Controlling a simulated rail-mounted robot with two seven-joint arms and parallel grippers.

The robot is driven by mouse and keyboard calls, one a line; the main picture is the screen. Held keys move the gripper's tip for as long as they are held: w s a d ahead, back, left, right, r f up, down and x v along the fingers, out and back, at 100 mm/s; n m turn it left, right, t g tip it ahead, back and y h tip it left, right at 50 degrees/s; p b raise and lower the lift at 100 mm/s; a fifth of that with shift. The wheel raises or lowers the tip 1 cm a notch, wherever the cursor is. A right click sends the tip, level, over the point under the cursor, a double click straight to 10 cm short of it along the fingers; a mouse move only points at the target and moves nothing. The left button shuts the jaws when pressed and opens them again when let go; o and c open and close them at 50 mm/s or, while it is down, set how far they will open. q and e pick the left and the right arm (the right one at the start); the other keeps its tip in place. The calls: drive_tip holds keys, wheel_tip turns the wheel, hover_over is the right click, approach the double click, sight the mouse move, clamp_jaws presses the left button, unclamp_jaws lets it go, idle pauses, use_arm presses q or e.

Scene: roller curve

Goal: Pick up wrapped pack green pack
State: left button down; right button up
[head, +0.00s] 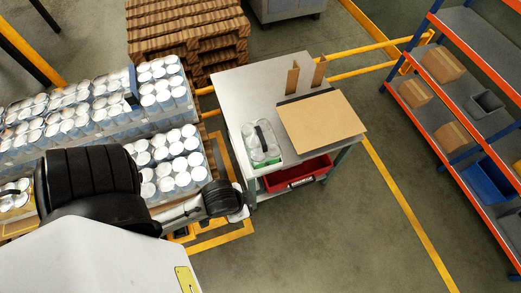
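The wrapped green pack (262,146) stands upright near the left front of the grey-topped table. It is a clear-wrapped group of white-topped cans with a green lower band and a black handle strip on top. Nothing holds it. An arm of mine comes in from the lower left, and its dark joint is just left of the table's front leg, below and left of the pack. No gripper fingers show on it. My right gripper is out of view.
The table (235,88) also bears a brown board (320,122) and upright brown pieces. A red bin (297,174) sits beneath. Stacked cans (165,95) crowd the left. Shelving (470,75) stands right, with clear floor between.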

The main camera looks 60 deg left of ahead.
use_arm(q)
drive_tip(key=c, duration=1.8)
unclamp_jaws()
drive_tip(key=shift+c, duration=0.2)
drive_tip(key=o, duration=1)
drive_tip(key=shift+c, duration=0.2)
